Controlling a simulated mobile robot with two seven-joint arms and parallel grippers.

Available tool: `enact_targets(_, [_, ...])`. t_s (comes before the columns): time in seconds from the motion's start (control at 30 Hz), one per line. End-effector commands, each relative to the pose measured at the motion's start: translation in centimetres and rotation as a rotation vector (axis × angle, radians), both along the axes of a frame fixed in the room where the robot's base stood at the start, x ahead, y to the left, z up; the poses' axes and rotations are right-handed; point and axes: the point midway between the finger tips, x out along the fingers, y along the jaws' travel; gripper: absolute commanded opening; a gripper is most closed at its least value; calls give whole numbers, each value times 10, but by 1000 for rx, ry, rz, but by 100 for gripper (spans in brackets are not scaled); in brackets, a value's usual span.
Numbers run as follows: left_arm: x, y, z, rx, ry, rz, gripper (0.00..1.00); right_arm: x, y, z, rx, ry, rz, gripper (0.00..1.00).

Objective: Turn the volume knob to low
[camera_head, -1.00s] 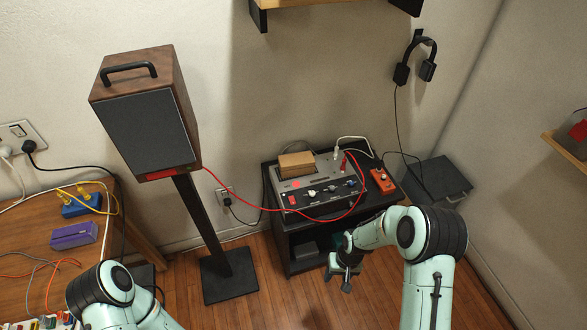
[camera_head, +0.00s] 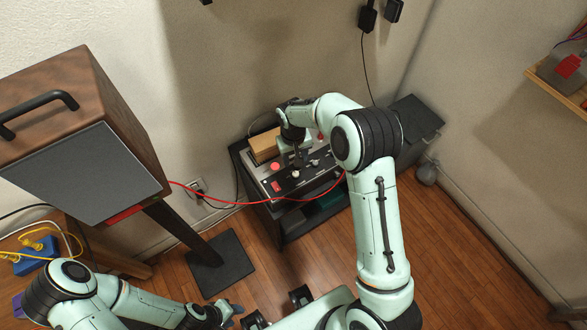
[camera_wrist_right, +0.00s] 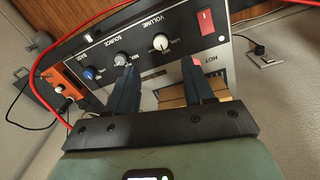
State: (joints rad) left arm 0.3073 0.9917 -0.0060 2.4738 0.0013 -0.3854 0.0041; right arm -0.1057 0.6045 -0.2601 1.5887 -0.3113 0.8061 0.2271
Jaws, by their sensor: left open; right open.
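The grey amplifier (camera_head: 263,178) stands on a black stand, with a dark front panel. In the right wrist view, its white volume knob (camera_wrist_right: 160,41) sits under the word VOLUME, beside a red switch (camera_wrist_right: 205,22). Its pointer direction is too small to tell. My right gripper (camera_wrist_right: 160,66) is open and empty; the knob appears between and just beyond its fingertips, seemingly apart from them. The source knob (camera_wrist_right: 121,59) is close to one fingertip; I cannot tell if they touch. In the head view, my left gripper (camera_head: 231,313) is open and empty near the bottom edge.
A red cable (camera_head: 225,203) loops past the amplifier's front. A wooden box (camera_head: 264,146) sits on its top. A speaker (camera_head: 80,175) on a pole stands at left. A blue bass knob (camera_wrist_right: 90,73) and orange box (camera_wrist_right: 62,84) lie beyond.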

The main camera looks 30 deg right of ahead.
Motion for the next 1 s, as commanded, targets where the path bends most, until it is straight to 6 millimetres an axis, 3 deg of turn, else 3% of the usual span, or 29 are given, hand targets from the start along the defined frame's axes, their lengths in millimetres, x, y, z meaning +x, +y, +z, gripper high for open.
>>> enact_targets(0.2, [0, 0, 0, 0, 0, 0, 43, -1, -2, -50, 1, 5, 1, 52])
enact_targets(0.4, [1, 0, 0, 0, -1, 0, 43, 0, -3, -81, 0, 1, 0, 52])
enact_targets(0.6, [1, 0, 1, 0, -1, 0, 43, 0, -3, -95, 1, -1, 0, 52])
enact_targets(0.87, [1, 0, 1, 1, -2, 1, 43, 0, -3, -97, 1, -1, 0, 52])
enact_targets(0.9, [1, 0, 1, 1, -2, 1, 43, 0, -3, -97, 1, -1, 0, 49])
enact_targets(1.0, [1, 0, 1, 1, -2, 1, 43, 0, -3, -96, 1, -1, 0, 16])
